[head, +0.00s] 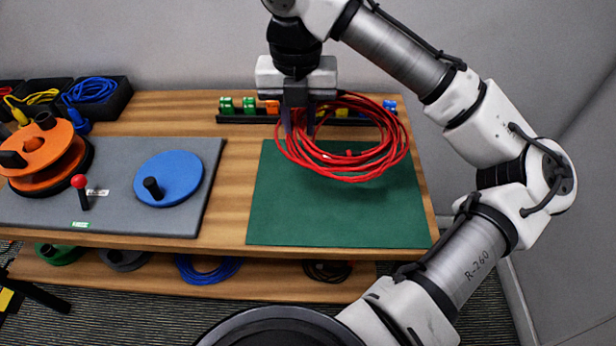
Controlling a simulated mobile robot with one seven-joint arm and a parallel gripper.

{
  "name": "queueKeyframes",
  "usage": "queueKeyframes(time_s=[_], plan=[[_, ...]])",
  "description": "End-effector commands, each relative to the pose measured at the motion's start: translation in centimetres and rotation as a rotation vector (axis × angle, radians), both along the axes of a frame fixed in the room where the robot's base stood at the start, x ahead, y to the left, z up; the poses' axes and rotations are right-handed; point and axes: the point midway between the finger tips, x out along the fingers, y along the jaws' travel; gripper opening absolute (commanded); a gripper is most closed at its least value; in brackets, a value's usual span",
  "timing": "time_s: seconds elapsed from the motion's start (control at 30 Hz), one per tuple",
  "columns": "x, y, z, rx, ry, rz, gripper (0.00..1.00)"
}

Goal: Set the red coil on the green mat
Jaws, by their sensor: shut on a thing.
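The red coil (372,163) is a loose bundle of cable loops. My gripper (300,125) points down and is shut on the left part of the red coil, which reaches out to the right of the fingers. The green mat (335,215) lies flat on the right part of the wooden bench. The coil shows over the mat's back part; it appears to be held above the mat, but the gap under it is hard to judge. The coil hides part of the mat's back edge.
A black rack (245,118) with colored connectors runs behind the mat, partly hidden by the coil. A grey board (110,215) at left carries a blue disc (180,180) and an orange reel (45,150). Bins with yellow and blue cables (92,90) stand back left. The mat's front is clear.

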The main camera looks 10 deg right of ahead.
Motion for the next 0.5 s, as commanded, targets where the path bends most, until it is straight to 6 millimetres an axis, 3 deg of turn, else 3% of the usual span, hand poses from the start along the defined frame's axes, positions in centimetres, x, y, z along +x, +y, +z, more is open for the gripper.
queueKeyframes(time_s=[0.1,0.3,0.5], plan=[[-0.1,0.1,-3.6,0.003,0.002,0.001,0.00],[0.0,0.0,-8.1,-0.002,0.001,-0.002,0.00],[0.0,0.0,-10.1,-0.002,0.000,-0.003,0.00]])
